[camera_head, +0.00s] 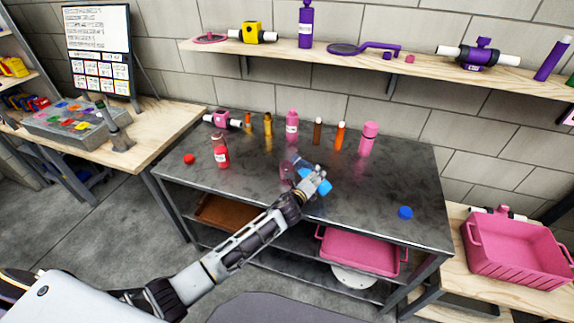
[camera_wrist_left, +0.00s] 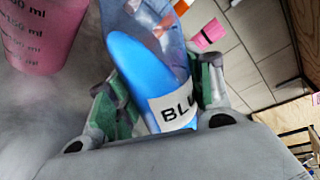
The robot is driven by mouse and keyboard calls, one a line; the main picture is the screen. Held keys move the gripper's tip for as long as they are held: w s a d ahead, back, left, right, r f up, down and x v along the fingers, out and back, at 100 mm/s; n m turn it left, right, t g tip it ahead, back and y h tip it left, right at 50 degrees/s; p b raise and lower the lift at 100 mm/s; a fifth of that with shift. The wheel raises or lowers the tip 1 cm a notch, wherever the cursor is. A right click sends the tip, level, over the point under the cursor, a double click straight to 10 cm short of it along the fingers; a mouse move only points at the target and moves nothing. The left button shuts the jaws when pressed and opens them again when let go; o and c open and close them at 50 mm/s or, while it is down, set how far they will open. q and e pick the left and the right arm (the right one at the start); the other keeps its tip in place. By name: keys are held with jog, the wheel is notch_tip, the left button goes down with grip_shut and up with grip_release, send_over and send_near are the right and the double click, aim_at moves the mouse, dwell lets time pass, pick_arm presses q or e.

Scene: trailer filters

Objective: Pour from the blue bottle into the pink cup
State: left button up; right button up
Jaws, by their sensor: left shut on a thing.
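The blue bottle (camera_head: 317,187) is clear with blue liquid inside. It is in my left gripper (camera_head: 312,184) over the dark metal table (camera_head: 360,205), and it looks tilted, with its clear upper part toward the upper left. In the left wrist view the bottle (camera_wrist_left: 142,68) shows a white label reading "BLU" between the fingers of my left gripper (camera_wrist_left: 160,100). I cannot tell whether liquid is flowing. My right gripper is not in view.
A blue cap (camera_head: 405,213) lies at the table's right, a red cap (camera_head: 189,158) at the left. A red bottle (camera_head: 220,150) stands left of the cup. Several bottles, including a pink one (camera_head: 368,138), line the back. The right front of the tabletop is mostly clear.

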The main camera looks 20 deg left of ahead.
pick_arm(q)
jog(key=shift+r, duration=0.25)
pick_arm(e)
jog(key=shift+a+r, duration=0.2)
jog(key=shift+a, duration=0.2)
pick_arm(q)
jog(key=shift+d+n, duration=0.15)
jog(key=shift+n, duration=0.25)
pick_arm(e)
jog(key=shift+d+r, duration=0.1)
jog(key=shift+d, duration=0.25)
pick_arm(q)
jog(key=shift+p, duration=0.35)
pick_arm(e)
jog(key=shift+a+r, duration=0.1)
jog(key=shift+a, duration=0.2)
pick_arm(q)
jog(key=shift+d+r+n, duration=0.1)
jog(key=shift+n, duration=0.4)
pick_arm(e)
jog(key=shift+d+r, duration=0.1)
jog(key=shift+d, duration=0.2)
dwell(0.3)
pick_arm(q)
jog(key=shift+r+h+p, duration=0.35)
jog(key=shift+h+p, duration=0.05)
jog(key=shift+p, duration=0.3)
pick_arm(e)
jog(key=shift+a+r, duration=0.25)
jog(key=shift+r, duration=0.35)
